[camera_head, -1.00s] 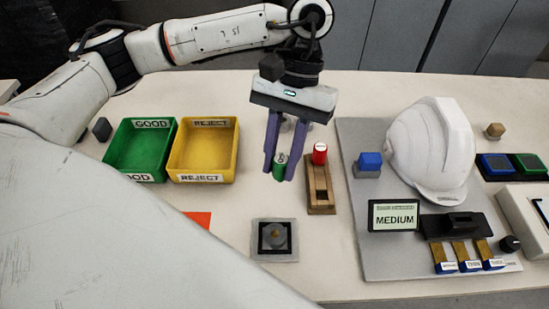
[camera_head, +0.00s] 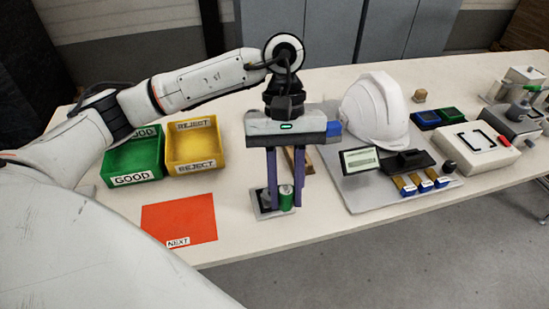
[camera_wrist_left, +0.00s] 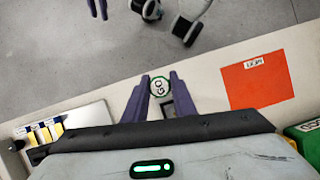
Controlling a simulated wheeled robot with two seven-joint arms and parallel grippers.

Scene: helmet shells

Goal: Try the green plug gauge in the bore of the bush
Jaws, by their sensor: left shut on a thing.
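My left gripper (camera_head: 285,204) is shut on the green plug gauge (camera_head: 286,199), which hangs upright between its purple fingers. In the left wrist view the gauge's white top (camera_wrist_left: 159,86), marked GO, sits between the fingertips. Just beside and behind the gauge in the head view is the small grey fixture (camera_head: 262,213); the bush (camera_head: 266,198) on it is partly hidden by a finger. The gauge's lower end is near the fixture's right side; I cannot tell whether it touches the bush or enters the bore.
The wooden gauge stand (camera_head: 314,160) is mostly hidden behind the gripper. Green GOOD (camera_head: 137,178) and yellow REJECT (camera_head: 196,168) bins stand left. An orange NEXT mat (camera_head: 180,222) lies empty in front. A white helmet shell (camera_head: 376,110) stands on a grey board at right.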

